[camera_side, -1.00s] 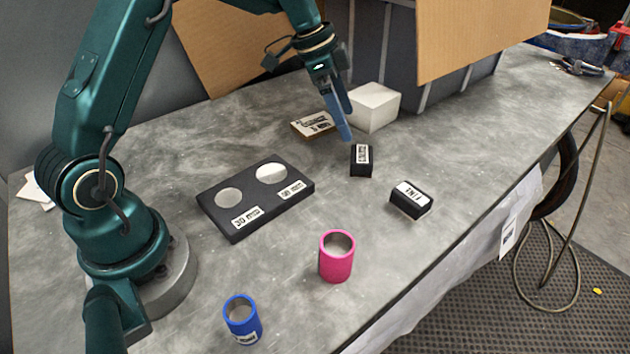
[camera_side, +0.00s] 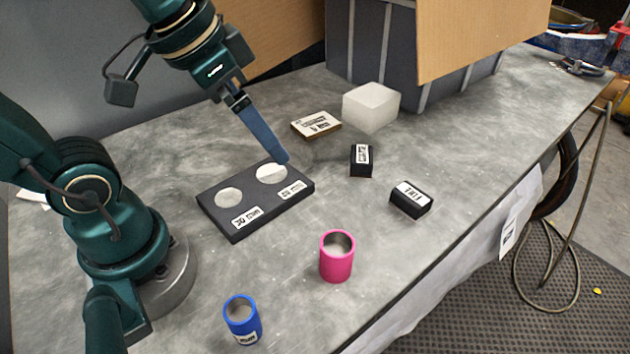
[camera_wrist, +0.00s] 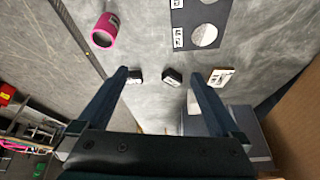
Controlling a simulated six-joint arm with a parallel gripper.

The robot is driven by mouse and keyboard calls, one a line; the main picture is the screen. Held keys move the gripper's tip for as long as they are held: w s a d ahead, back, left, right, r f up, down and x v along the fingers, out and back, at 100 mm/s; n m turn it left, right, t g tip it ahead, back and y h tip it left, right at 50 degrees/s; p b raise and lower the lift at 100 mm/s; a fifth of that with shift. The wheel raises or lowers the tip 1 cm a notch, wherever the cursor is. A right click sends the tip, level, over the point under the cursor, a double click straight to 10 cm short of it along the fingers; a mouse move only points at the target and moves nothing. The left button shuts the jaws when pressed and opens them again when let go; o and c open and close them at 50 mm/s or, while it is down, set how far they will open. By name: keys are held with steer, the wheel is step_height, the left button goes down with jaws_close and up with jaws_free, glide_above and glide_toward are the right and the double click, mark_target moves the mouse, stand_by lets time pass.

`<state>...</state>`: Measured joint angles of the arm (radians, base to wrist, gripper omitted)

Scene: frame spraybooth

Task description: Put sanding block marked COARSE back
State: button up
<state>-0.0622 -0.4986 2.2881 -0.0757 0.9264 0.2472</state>
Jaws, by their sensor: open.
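A small black block (camera_side: 361,161) with a white label stands near the middle of the bench; its lettering is too small to read for sure. A second black block (camera_side: 410,200), whose label seems to read FINE, lies to its front right. In the wrist view, the first block (camera_wrist: 172,78) and the second block (camera_wrist: 136,76) show between my fingers in the distance. A flat tan piece (camera_side: 316,124) with a lettered white label lies farther back. My gripper (camera_side: 283,160) is open and empty, its fingertips above the back right of the black two-hole plate (camera_side: 240,229).
A white block (camera_side: 371,107) stands behind the black blocks, before a grey bin with cardboard. A pink cylinder (camera_side: 337,257) and a blue cylinder (camera_side: 242,319) stand at the front. The bench to the right of the blocks is clear.

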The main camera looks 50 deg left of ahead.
steer(key=shift+n+t, duration=0.3)
steer(key=shift+n, duration=0.6)
steer(key=shift+s+f, duration=0.3)
steer(key=shift+s, duration=0.4)
steer(key=shift+s+f, duration=0.3)
steer(key=shift+s, duration=0.35)
steer(key=shift+s+f, duration=0.3)
steer(key=shift+s, duration=0.4)
